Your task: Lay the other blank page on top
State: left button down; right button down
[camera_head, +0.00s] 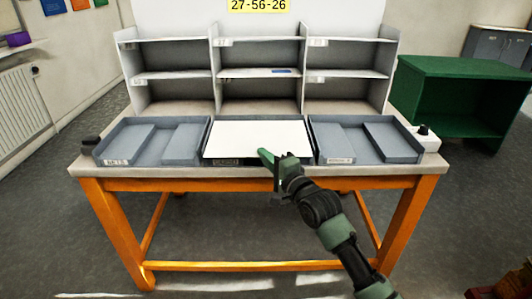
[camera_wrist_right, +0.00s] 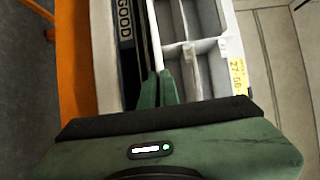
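A blank white page (camera_head: 262,134) lies flat across the middle tray at about rim height, its front right part hidden by my gripper. The middle tray (camera_head: 226,162) has a front label, largely dark in the head view; a "GOOD" label (camera_wrist_right: 125,20) shows in the wrist view. My right gripper (camera_head: 268,166) is at the tray's front edge, overlapping the page's near edge. In the wrist view its fingers (camera_wrist_right: 165,85) are close together; whether the page's edge is between them is unclear. My left gripper is not in view.
Similar grey trays stand to the left (camera_head: 150,148) and right (camera_head: 365,145). A shelf unit (camera_head: 258,104) stands behind them; its middle bay holds something pale with a blue mark (camera_head: 282,71). A dark button box (camera_head: 90,141) and a light one (camera_head: 425,135) flank the trays.

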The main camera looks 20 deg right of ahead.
jog(key=shift+f, duration=0.15)
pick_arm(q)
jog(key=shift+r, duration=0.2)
pick_arm(e)
jog(key=c, duration=1.6)
grip_release()
